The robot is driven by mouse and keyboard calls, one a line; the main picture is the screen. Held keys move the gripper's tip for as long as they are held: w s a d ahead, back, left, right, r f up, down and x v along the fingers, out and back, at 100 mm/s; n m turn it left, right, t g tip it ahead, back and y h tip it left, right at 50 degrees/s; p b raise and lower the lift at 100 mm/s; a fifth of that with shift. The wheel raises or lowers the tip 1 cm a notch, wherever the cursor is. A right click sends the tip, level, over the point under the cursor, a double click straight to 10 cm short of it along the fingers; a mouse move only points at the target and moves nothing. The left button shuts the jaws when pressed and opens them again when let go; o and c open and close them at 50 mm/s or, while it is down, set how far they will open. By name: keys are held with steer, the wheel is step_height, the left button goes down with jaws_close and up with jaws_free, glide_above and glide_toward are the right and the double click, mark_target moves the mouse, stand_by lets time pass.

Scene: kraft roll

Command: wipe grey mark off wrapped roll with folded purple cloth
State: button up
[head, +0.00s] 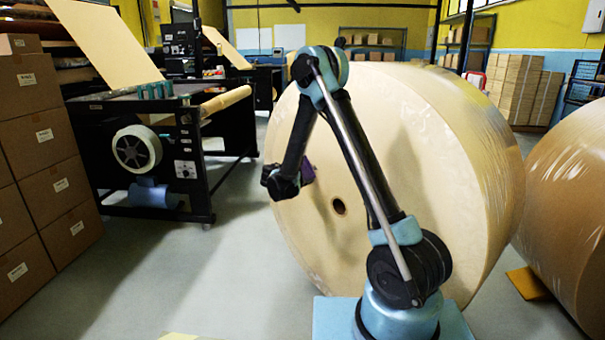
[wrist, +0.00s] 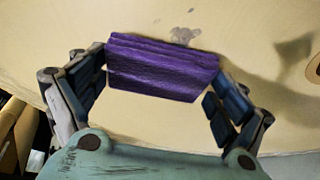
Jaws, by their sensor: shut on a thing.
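The wrapped roll (head: 430,170) stands on its curved side, its flat pale face toward my arm. That face fills most of the wrist view (wrist: 140,18). A grey mark (wrist: 184,35) shows on it as a blotch with smaller specks, just above the cloth. The folded purple cloth (wrist: 160,70) lies across between the fingers of my gripper (wrist: 163,75), which is shut on it. In the head view, a bit of the cloth (head: 307,172) shows beside my gripper (head: 298,178), close to the roll's face. I cannot tell whether the cloth touches the roll.
A second brown wrapped roll (head: 565,200) stands at the right, with an orange wedge (head: 527,283) on the floor by it. Stacked cartons (head: 45,165) are at the left, and a black machine (head: 150,150) stands behind. Grey floor (head: 200,290) is clear at front left.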

mark_target(312, 171)
steer(key=shift+w+d, duration=0.5)
steer(key=shift+d, duration=0.05)
stand_by(0.4)
steer(key=shift+s, duration=0.1)
steer(key=shift+s+d, duration=2.5)
steer(key=shift+s, duration=0.1)
steer(key=shift+w+a, duration=0.1)
steer(key=shift+w, duration=0.05)
steer(key=shift+w+a, duration=1.15)
steer(key=shift+w, duration=0.25)
steer(key=shift+w+a, duration=1.2)
steer(key=shift+a, duration=0.05)
steer(key=shift+s+a, duration=0.1)
